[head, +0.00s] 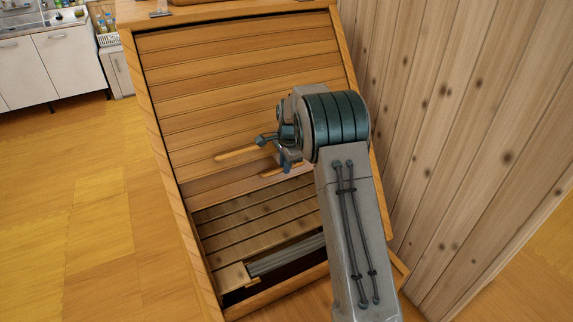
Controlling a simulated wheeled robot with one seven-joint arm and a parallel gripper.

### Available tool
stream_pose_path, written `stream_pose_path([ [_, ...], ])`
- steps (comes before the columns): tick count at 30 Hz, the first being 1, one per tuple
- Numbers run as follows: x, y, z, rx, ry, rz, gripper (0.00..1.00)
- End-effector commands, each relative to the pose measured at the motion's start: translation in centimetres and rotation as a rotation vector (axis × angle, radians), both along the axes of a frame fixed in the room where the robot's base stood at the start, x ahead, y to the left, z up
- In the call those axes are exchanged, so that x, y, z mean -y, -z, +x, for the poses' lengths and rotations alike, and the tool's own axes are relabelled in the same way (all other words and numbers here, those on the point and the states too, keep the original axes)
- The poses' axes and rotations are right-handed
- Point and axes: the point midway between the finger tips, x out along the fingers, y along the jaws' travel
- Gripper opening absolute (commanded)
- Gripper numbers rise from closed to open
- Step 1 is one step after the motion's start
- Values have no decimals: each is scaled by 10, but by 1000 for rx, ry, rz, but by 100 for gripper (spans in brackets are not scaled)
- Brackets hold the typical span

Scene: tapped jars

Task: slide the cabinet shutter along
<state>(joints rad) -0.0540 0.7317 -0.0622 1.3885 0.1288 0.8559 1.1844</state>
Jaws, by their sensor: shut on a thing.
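The cabinet (155,112) is wooden and stands against a plank wall. Its slatted wooden shutter (215,85) covers the upper part of the front. Below the shutter's lower edge the front is open, showing the slatted inside. A light wooden handle (238,153) sticks out near the shutter's lower edge. My gripper (284,160) is at the right part of this handle and shut on it. My arm and wrist hide the right side of the shutter and part of the grip.
Inside the opening, a grey ribbed thing (288,255) lies low down. The plank wall (465,120) rises close on the right. Open wooden floor (75,200) lies to the left. White kitchen cupboards (65,65) stand at the back left.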

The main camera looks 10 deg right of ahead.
Motion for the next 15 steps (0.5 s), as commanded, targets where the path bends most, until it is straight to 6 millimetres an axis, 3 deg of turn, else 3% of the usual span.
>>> stream_pose_path([
  [5, -1, -8, 5, 22, 1, 2, 0],
  [6, -1, -8, 5, 23, 1, 3, 25],
  [7, -1, -8, 5, 22, 1, 2, 34],
  [15, 0, -6, 3, 15, 3, 2, 36],
])
